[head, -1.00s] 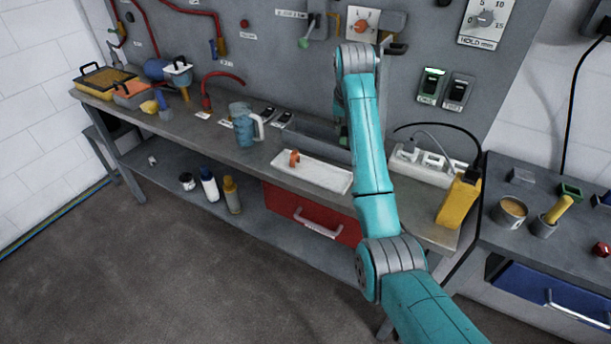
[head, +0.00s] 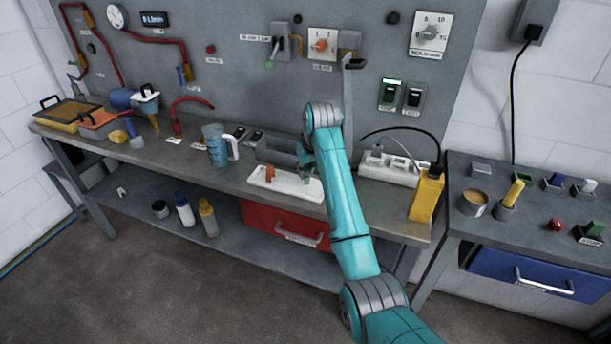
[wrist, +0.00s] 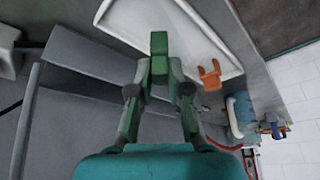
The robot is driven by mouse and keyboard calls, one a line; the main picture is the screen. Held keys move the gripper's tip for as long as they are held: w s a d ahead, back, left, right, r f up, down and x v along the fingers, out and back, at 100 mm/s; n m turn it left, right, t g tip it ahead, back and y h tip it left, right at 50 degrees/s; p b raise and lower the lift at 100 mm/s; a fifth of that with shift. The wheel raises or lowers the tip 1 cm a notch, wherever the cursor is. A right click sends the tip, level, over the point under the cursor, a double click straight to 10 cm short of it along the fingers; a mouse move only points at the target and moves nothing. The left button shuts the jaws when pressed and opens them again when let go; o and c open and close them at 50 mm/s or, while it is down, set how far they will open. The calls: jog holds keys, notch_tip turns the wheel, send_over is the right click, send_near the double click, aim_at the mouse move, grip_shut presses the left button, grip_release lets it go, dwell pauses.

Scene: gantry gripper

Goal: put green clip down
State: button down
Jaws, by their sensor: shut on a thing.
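The green clip (wrist: 159,45) is between the fingertips of my gripper (wrist: 158,78) in the wrist view, and my gripper is shut on it. In that view the clip overlaps the white tray (wrist: 185,25); I cannot tell whether it touches it. The tray also shows in the head view (head: 300,190), on the bench below my wrist. An orange clip (wrist: 210,75) stands on the tray, and it also shows in the head view (head: 270,173). My gripper in the head view (head: 307,162) is small and partly hidden by my arm.
A grey open bin (head: 272,150) stands behind the tray. A blue jug (head: 215,147) is to the left, and a white power strip (head: 388,170) and yellow meter (head: 426,195) are to the right. A panel with switches (head: 388,94) rises behind the bench.

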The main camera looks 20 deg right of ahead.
jog(key=shift+f, duration=1.25)
jog(key=c, duration=1.1)
grip_release()
jog(key=shift+f, duration=0.1)
jog(key=v, duration=1.2)
jog(key=shift+w, duration=0.1)
